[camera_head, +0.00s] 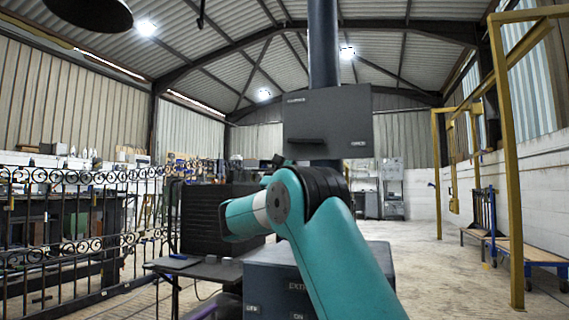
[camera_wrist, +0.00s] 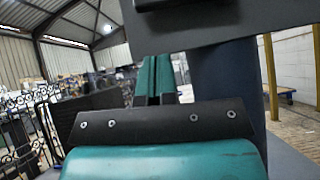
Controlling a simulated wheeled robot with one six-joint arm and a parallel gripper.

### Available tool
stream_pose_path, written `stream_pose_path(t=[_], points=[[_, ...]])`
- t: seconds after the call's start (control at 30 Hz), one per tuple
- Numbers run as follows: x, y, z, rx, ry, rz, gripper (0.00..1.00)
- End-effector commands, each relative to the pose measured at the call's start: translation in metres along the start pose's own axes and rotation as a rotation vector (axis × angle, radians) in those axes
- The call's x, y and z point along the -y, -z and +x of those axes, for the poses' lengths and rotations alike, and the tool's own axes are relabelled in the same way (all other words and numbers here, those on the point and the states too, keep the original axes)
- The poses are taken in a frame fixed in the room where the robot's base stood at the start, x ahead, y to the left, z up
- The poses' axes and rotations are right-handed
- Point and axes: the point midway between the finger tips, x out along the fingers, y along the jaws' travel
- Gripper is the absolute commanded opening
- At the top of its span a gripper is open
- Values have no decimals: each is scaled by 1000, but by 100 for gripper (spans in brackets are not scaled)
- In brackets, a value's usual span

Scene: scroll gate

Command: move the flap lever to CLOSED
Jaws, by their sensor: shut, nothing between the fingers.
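The flap lever (camera_head: 307,141) is a dark bar lying roughly level at the lower left of a dark grey box (camera_head: 345,110). The box is fixed to a tall dark duct. Two small pale labels, at its upper left and lower right, are too small to read surely. In the wrist view the box (camera_wrist: 230,22) fills the top right, and part of a dark bar shows at the top edge. My gripper (camera_wrist: 155,62) has its teal fingers together and empty, below and apart from the box. In the head view my arm hides most of my gripper.
A dark blue box (camera_head: 270,280) with pale labels stands below, partly behind my arm. A table (camera_head: 190,268) with a black ribbed case (camera_head: 205,222) is to its left. Iron railings (camera_head: 70,230) line the left. Yellow frames (camera_head: 510,170) stand right, with open floor between.

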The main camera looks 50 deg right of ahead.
Motion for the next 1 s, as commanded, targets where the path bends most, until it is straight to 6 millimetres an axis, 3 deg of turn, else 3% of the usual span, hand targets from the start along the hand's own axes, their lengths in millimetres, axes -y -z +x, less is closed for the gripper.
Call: stream_pose_path(t=[0.07, 0.3, 0.83, 1.0], points=[[2, -3, 19, 5, 6, 1, 0], [2, -23, 37, 4, 3, 2, 0], [2, -28, 43, 2, 5, 1, 0], [12, -26, 53, 4, 41, 9, 0]])
